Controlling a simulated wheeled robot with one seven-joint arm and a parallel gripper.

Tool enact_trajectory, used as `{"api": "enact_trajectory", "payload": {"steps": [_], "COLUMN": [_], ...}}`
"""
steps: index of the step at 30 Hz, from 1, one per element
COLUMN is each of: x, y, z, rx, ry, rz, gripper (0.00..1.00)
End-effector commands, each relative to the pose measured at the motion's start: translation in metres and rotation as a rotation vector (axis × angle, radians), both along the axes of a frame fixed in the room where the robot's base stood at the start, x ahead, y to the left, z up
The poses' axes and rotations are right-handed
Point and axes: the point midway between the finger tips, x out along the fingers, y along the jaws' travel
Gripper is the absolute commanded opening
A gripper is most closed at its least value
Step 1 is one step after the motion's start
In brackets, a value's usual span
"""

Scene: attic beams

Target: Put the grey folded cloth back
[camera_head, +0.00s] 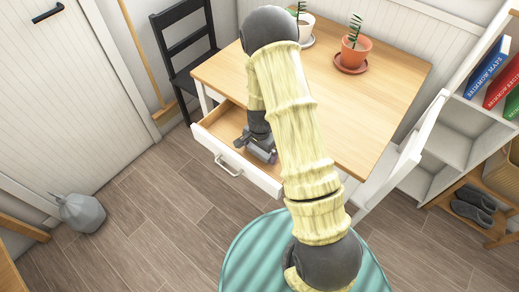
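My gripper (262,152) is over the open drawer (216,144) of the wooden table (392,92), pointing down inside or just above its front part. My arm covers much of the drawer's right side. Grey shapes show at my fingertips, but I cannot tell whether they are only my fingers or also the grey folded cloth. I cannot pick out the cloth anywhere else in view. The visible left part of the drawer floor looks bare.
A potted plant on a saucer (351,62) and a white pot (306,28) stand on the table's far side. A black chair (186,45) is at left. A shelf with books (487,68) is at right.

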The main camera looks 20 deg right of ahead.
Motion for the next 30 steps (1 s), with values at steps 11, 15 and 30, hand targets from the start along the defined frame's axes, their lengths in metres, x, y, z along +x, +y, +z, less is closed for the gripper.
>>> {"api": "enact_trajectory", "payload": {"steps": [11, 15, 30], "x": [0.001, 0.001, 0.000], "y": [0.001, 0.001, 0.000], "z": [0.023, 0.049, 0.122], "rx": [0.000, 0.000, 0.000], "ry": [-0.004, -0.004, -0.001], "rz": [0.001, 0.002, 0.002], "gripper": [1.00, 1.00, 1.00]}}
